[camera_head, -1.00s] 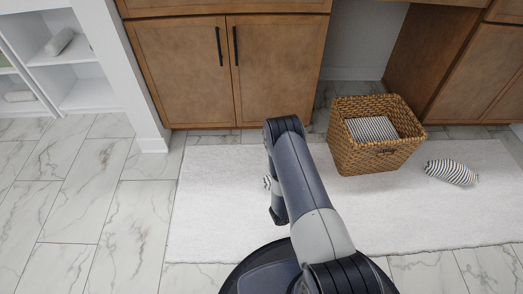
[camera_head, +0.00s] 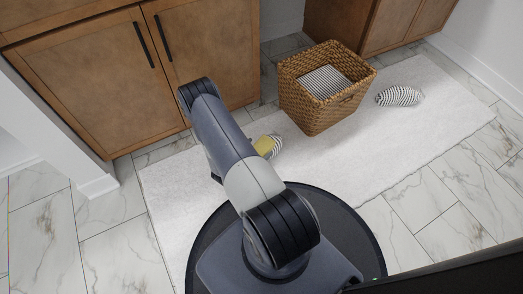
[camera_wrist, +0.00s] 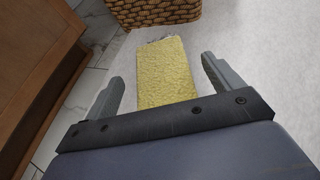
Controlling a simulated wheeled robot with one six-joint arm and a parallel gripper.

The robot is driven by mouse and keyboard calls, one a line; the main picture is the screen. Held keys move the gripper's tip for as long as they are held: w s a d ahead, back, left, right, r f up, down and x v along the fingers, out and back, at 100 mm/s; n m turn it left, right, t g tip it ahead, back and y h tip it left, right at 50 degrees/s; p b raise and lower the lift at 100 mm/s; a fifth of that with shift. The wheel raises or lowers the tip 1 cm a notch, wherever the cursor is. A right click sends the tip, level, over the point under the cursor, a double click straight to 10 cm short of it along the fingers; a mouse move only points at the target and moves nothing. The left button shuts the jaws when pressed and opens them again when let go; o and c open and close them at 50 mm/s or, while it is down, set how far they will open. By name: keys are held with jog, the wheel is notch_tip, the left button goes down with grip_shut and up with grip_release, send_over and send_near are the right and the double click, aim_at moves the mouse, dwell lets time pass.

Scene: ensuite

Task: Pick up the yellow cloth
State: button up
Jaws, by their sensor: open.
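The yellow cloth (camera_wrist: 165,75) lies flat on the white rug in the wrist view, a textured rectangle with its near end hidden behind my gripper. Part of it (camera_head: 262,146) shows in the head view just right of my arm, with a black-and-white striped thing (camera_head: 275,149) at its right end. My gripper (camera_wrist: 163,72) is open, with one finger on each side of the cloth in the picture and nothing held. I cannot tell its height above the rug. In the head view my arm hides the gripper.
A wicker basket (camera_head: 304,104) holding a striped cloth (camera_head: 325,81) stands on the rug (camera_head: 400,136) beyond the yellow cloth. Another striped roll (camera_head: 398,96) lies right of it. Wooden cabinets (camera_head: 95,80) stand along the back and left. Marble tile floor (camera_head: 440,195) is clear at right.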

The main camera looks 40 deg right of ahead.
aim_at(265, 144)
jog(key=shift+x, duration=1.25)
jog(key=shift+c, duration=0.5)
jog(key=c, duration=1)
jog(key=shift+o, duration=0.2)
